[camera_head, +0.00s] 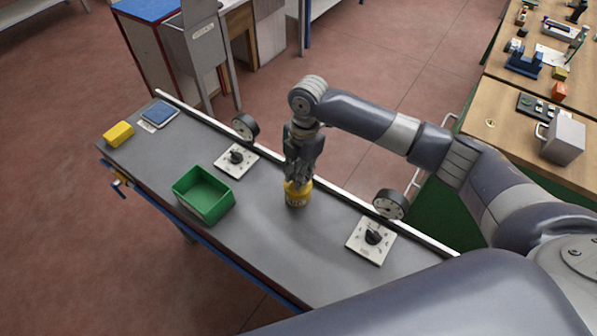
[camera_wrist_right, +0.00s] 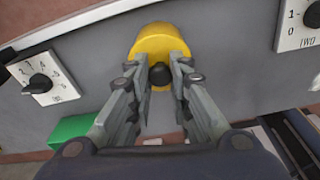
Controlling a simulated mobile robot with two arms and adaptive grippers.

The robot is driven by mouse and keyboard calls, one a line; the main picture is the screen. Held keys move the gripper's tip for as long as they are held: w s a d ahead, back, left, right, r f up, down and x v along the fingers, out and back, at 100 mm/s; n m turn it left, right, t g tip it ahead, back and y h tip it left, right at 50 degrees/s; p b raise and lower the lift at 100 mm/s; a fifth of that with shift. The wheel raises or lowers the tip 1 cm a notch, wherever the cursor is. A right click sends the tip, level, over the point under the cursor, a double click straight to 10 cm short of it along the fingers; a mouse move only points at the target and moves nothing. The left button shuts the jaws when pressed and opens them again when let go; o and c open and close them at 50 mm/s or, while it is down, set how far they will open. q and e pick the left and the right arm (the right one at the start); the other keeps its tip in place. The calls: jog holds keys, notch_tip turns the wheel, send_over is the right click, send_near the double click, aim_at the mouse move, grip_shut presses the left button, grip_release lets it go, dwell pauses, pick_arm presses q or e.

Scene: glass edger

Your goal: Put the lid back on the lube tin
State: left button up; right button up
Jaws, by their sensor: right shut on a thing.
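The yellow lube tin (camera_head: 297,194) stands upright on the grey bench top, between the two dial plates. My right gripper (camera_head: 299,178) points down directly over the tin, with its fingertips at the tin's top. In the right wrist view the tin's yellow top (camera_wrist_right: 158,40) shows beyond the fingers. My right gripper (camera_wrist_right: 161,76) is shut there on a small black knob (camera_wrist_right: 160,74), which looks like the lid's knob. The fingers hide part of the top, so I cannot tell whether the lid is fully seated. My left gripper is not in view.
A green bin (camera_head: 203,196) stands left of the tin. Dial plates (camera_head: 236,161) (camera_head: 371,241) and round gauges (camera_head: 245,127) (camera_head: 390,204) flank the tin near the white rail. A yellow block (camera_head: 118,134) and a blue pad (camera_head: 159,113) lie at the far left end.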

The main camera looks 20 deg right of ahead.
jog(key=shift+f+p, duration=0.2)
jog(key=shift+p, duration=0.4)
dwell(1.1)
jog(key=o, duration=1)
jog(key=shift+c, duration=0.2)
jog(key=o, duration=0.5)
jog(key=shift+r, duration=0.1)
notch_tip(320, 180, up, 5)
jog(key=p, duration=0.5)
jog(key=shift+r+p, duration=0.6)
jog(key=shift+r, duration=0.35)
